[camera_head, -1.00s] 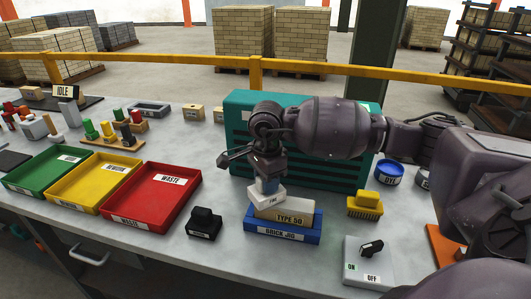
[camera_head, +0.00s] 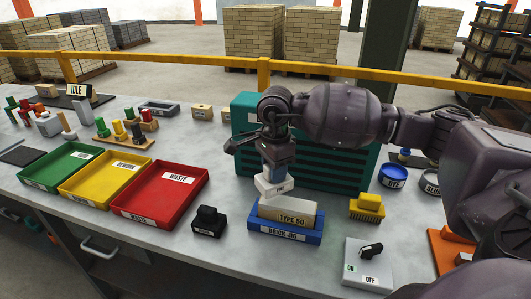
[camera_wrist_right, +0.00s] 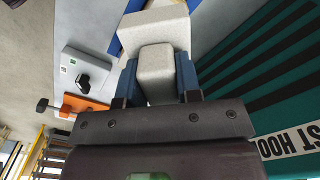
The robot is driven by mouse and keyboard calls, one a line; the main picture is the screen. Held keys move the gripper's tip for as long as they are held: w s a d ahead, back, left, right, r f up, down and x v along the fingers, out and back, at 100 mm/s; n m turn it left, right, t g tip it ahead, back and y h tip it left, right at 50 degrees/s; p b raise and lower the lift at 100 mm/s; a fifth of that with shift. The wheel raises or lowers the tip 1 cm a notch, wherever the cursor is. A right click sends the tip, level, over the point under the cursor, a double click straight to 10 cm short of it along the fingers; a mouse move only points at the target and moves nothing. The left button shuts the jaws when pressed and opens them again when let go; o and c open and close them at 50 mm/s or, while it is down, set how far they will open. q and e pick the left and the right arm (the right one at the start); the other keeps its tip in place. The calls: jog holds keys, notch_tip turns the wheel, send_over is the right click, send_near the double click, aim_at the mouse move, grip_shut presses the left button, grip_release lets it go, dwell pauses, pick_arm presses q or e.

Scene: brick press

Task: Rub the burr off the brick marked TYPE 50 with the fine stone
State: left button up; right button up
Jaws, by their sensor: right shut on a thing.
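The TYPE 50 brick (camera_head: 303,210), a pale beige block, sits in the blue brick jig (camera_head: 283,234), its label facing me. My right gripper (camera_head: 275,172) is shut on the fine stone, a whitish block (camera_head: 268,188) with a label. The stone is at the upper left of the brick, close over its back left end; I cannot tell whether they touch. In the right wrist view the grey handle of the fine stone (camera_wrist_right: 156,72) sits between the blue fingers. No burr can be made out. My left gripper is not in view.
The teal dust hood (camera_head: 335,172) stands right behind the jig. A black stamp-like block (camera_head: 208,222) is at left, a yellow brush (camera_head: 367,208) and switch box (camera_head: 368,265) at right. Red (camera_head: 150,222), yellow and green trays lie further left.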

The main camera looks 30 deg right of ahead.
notch_tip(320, 180, up, 3)
jog(key=shift+w+f+p, duration=0.1)
jog(key=shift+p, duration=0.4)
jog(key=shift+r, duration=0.45)
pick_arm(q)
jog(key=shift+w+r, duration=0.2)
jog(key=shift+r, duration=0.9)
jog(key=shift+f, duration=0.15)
pick_arm(e)
jog(key=shift+f, duration=0.1)
